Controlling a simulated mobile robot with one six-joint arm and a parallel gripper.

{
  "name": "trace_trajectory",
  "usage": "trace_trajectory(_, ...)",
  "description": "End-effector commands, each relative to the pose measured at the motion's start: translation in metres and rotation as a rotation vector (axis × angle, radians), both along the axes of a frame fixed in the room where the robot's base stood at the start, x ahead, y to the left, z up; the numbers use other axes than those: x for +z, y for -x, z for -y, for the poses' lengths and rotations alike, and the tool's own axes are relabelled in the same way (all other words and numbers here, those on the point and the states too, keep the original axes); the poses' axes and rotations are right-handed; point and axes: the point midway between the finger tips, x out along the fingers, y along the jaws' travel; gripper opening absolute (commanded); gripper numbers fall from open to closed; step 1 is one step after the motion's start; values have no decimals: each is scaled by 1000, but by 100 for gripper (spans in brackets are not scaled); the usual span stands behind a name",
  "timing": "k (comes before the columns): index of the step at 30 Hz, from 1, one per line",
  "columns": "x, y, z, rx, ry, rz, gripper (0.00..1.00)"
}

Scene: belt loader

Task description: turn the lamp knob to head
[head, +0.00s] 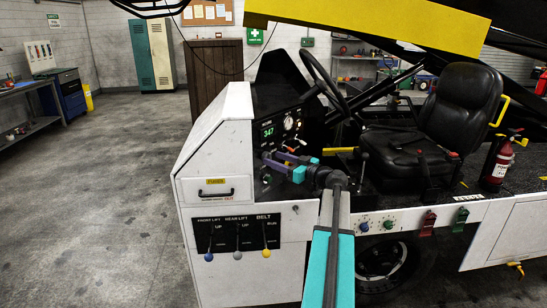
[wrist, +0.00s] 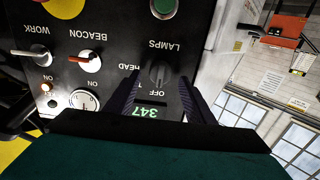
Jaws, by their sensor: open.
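The lamp knob (wrist: 158,73) is a small black knob on the dark panel in the wrist view, with LAMPS, HEAD and OFF printed around it. Where its pointer stands is hard to tell. My gripper (wrist: 159,84) is open, with one dark finger on each side of the knob; whether either finger touches it I cannot tell. In the head view my gripper (head: 272,160) is at the dashboard below the green 347 display (head: 268,132), and the knob is hidden there.
In the head view the steering wheel (head: 325,85) and seat (head: 440,115) stand to the right. Open floor lies at left.

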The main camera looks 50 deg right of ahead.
Motion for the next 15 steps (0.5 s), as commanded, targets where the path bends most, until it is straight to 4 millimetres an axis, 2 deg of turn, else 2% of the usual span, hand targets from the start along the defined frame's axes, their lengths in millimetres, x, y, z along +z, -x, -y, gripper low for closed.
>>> trace_trajectory(6, 1, -15, -1, 1, 0, 0, 49)
trace_trajectory(15, 0, -16, -1, -1, 0, 0, 49)
